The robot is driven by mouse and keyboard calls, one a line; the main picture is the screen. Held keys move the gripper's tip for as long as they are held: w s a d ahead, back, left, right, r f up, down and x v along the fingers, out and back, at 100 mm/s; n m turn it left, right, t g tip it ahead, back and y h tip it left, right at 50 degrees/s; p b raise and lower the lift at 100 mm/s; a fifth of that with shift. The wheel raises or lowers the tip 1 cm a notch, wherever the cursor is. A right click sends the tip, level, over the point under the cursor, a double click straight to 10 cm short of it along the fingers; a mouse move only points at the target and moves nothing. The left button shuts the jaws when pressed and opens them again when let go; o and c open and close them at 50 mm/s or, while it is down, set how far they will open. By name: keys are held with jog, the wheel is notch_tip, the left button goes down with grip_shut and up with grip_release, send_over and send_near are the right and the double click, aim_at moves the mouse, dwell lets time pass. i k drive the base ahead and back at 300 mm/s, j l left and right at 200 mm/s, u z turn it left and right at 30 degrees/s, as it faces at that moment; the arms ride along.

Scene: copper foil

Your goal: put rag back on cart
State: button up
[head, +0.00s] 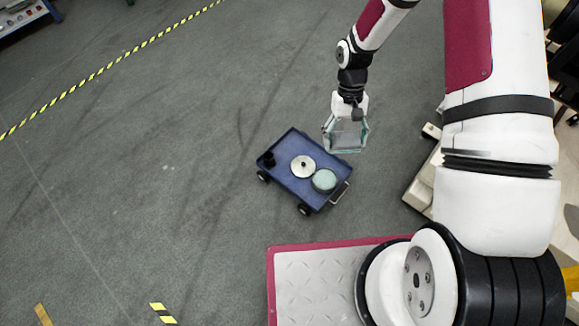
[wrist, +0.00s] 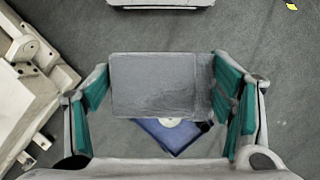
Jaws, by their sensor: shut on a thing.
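The rag (wrist: 153,86) is a flat grey rectangle in the wrist view, lying between the teal pads of my gripper (wrist: 165,98). My gripper is shut on it, with the fingers spread about the rag's width. In the head view my gripper (head: 345,140) hangs beside the far right corner of the cart, and the grey rag (head: 346,132) shows between its fingers. The cart (head: 287,147) is a small blue trolley on the floor with dark wheels and a handle at its right end. In the wrist view the rag partly hides the cart (wrist: 178,141).
Pale blocky equipment (head: 424,178) stands right of the cart. Grey floor left of the cart is clear.

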aim_at(291, 145)
jog(key=i+j, duration=0.15)
jog(key=j, duration=0.2)
jog(key=i+j+z, duration=0.1)
jog(key=j, duration=0.25)
jog(key=i+j, duration=0.15)
jog(key=j, duration=0.2)
jog(key=i+j+z, duration=0.1)
jog(key=j, duration=0.25)
jog(key=i+j, duration=0.15)
jog(key=j, duration=0.2)
jog(key=i+j+z, duration=0.1)
jog(key=j, duration=0.25)
jog(key=i+j, duration=0.45)
jog(key=i+z, duration=0.05)
